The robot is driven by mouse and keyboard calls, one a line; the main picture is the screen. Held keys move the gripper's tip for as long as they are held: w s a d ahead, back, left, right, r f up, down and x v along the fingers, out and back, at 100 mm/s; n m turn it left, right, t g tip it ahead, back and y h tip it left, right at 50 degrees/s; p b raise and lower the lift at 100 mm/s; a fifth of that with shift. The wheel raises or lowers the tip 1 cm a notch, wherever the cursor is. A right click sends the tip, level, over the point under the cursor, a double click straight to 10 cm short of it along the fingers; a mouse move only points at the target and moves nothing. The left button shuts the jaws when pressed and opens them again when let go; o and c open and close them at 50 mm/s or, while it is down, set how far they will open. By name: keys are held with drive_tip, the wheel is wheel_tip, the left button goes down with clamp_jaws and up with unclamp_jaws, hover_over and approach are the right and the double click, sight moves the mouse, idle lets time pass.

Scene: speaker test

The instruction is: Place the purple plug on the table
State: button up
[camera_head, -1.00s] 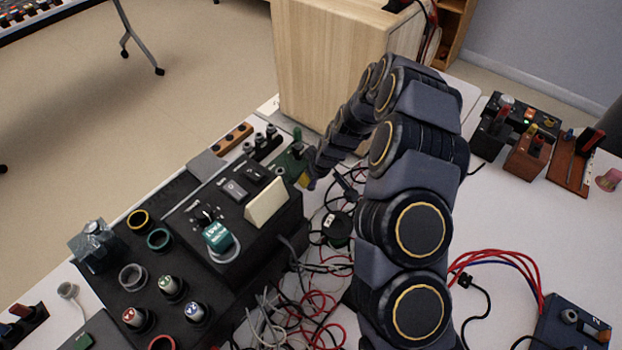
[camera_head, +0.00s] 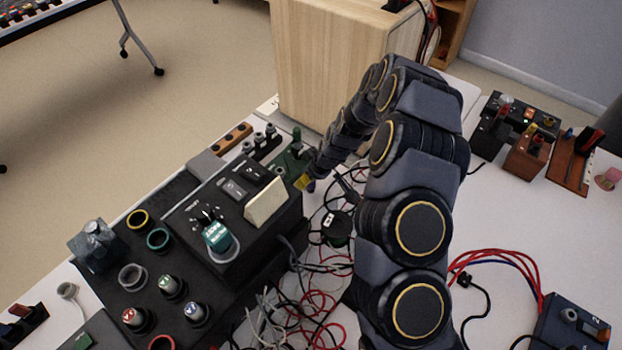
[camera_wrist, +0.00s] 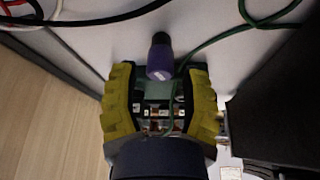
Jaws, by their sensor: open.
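The purple plug (camera_wrist: 161,60) shows in the wrist view just beyond and between my fingertips, with a dark end pointing away from my gripper. White table surface (camera_wrist: 215,15) shows around it; I cannot tell whether the plug rests on it. My gripper (camera_wrist: 158,86) is open, its yellow fingers apart on either side of the plug's near end, with gaps on both sides. In the head view my gripper (camera_head: 303,182) is small, mostly hidden behind my arm, and a small purple spot, likely the plug (camera_head: 311,187), shows beside it.
A green cable (camera_wrist: 215,38) runs close to the plug. Tangled red, black and grey cables (camera_head: 315,305) lie near my arm. A black control box (camera_head: 265,250) stands left, a wooden cabinet (camera_head: 325,70) behind. The table (camera_head: 500,215) is clearer on the right.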

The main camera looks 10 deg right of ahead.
drive_tip(key=v, duration=1.1)
drive_tip(key=shift+r, duration=0.2)
drive_tip(key=s+r+m+g, duration=0.2)
drive_tip(key=s+r, duration=0.3)
drive_tip(key=s, duration=0.5)
drive_tip(key=s+d+r+m+g+h, duration=0.1)
drive_tip(key=s+r, duration=0.4)
drive_tip(key=s, duration=0.6)
drive_tip(key=s+r+m+g+h, duration=0.1)
drive_tip(key=s+r+m+g, duration=0.1)
drive_tip(key=s+r, duration=0.4)
drive_tip(key=s+m, duration=0.1)
drive_tip(key=s, duration=0.4)
drive_tip(key=shift+s+d+g, duration=0.2)
drive_tip(key=shift+d+g, duration=0.05)
drive_tip(key=shift+g, duration=0.15)
